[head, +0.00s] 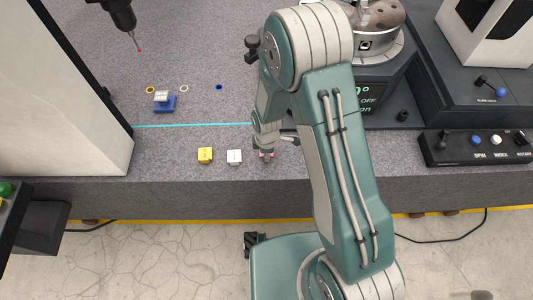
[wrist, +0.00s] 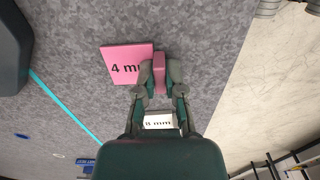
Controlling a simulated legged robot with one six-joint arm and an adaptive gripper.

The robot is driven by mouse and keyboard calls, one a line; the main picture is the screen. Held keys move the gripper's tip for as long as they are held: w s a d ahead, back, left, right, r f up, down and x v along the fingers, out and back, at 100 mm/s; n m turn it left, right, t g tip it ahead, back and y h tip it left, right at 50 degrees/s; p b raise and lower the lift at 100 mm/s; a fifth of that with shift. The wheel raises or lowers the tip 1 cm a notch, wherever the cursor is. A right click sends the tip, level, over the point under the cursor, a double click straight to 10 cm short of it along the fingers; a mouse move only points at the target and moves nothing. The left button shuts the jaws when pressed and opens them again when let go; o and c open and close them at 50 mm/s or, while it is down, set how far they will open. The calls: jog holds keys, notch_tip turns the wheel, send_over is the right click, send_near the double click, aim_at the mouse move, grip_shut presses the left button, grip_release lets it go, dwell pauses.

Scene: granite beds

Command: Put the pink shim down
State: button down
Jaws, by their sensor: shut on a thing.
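My gripper (wrist: 159,80) is shut on the pink shim (wrist: 127,63), with a pink part of it between the fingertips. The shim's flat face, marked "4 m" with the rest covered by a finger, shows to the left of the fingers in the wrist view. In the head view my gripper (head: 265,154) is low at the front of the granite bed (head: 190,187), right of a white block, and only a trace of pink shows there. I cannot tell whether the shim touches the granite.
The white block (head: 234,157), marked "8 mm" in the wrist view (wrist: 158,121), and a yellow block (head: 205,155) stand left of my gripper. A blue block (head: 164,104) with a white piece on it sits beyond the cyan line (head: 190,125). A control box (head: 475,148) is at right.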

jog(key=shift+a, duration=0.2)
jog(key=c, duration=0.7)
grip_release()
jog(key=shift+a+f, duration=0.1)
jog(key=shift+a, duration=0.15)
jog(key=shift+c, duration=0.2)
jog(key=shift+d, duration=0.1)
jog(key=shift+d, duration=0.15)
notch_tip(320, 180, up, 12)
jog(key=s+d+r+m+t, duration=0.1)
jog(key=s+d+r+m, duration=0.2)
jog(key=r, duration=0.5)
jog(key=s+d+r+m+t, duration=0.1)
jog(key=d+r+m+t, duration=0.15)
jog(key=r+m, duration=0.4)
jog(key=s+d+r+m+t, duration=0.1)
jog(key=s+d+r+m, duration=0.2)
jog(key=s+r+m, duration=0.1)
jog(key=s+d+r+m+t, duration=0.1)
jog(key=s+d+r+m, duration=0.3)
jog(key=s+r, duration=0.3)
jog(key=shift+s+r, duration=0.3)
jog(key=shift+s, duration=0.6)
